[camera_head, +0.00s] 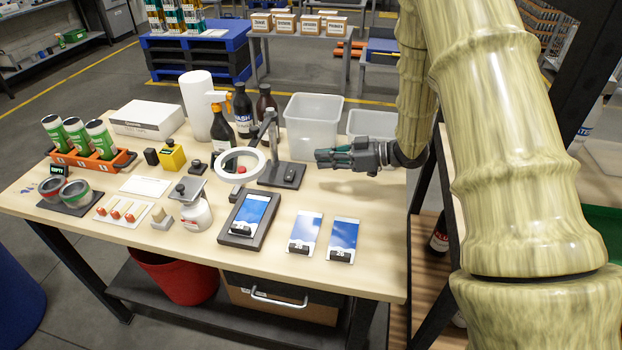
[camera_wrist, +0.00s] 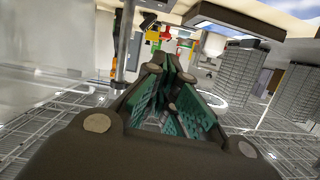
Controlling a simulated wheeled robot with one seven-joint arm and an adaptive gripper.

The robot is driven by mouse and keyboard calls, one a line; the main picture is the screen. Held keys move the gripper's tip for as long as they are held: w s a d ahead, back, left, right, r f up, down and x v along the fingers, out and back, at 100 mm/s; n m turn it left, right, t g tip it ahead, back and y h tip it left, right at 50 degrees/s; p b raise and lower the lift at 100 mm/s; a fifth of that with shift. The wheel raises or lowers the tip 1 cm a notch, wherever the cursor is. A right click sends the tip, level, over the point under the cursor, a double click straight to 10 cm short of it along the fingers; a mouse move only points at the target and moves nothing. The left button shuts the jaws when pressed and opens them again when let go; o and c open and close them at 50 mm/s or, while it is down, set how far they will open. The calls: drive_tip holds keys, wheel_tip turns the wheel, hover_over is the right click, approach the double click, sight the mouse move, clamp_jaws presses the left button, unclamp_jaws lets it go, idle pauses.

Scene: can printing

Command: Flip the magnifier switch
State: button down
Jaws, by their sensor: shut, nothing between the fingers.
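The magnifier has a white ring head (camera_head: 240,164) on a dark stand with a dark base (camera_head: 283,174), near the middle of the table. A small dark switch (camera_head: 290,174) shows on the right part of that base. My gripper (camera_head: 320,158) is shut and empty, to the right of the magnifier stand and apart from it, pointing left. The white ring (camera_wrist: 214,98) shows partly behind the fingers there. I cannot make out the switch in the wrist view.
Clear plastic bins (camera_head: 312,120) stand behind my gripper. A spray bottle (camera_head: 222,125) and dark bottles (camera_head: 243,108) stand behind the magnifier. A framed blue plate (camera_head: 249,216) and two blue cards (camera_head: 305,232) lie in front. The tabletop right of the cards is clear.

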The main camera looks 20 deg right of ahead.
drive_tip(key=shift+w+d+r+n, duration=0.1)
drive_tip(key=shift+w+d+n, duration=0.25)
drive_tip(key=shift+d, duration=0.35)
drive_tip(key=p, duration=0.3)
hover_over(290, 175)
drive_tip(key=s+d, duration=0.2)
drive_tip(key=shift+s+a+f, duration=0.1)
drive_tip(key=shift+s+f, duration=0.1)
drive_tip(key=shift+f, duration=0.85)
drive_tip(key=shift+w+a+f+p, duration=0.25)
drive_tip(key=shift+a+f+p, duration=0.15)
drive_tip(key=shift+f, duration=0.35)
drive_tip(key=shift+d+f+p, duration=0.1)
drive_tip(key=shift+f+p, duration=0.35)
drive_tip(key=shift+f, duration=1)
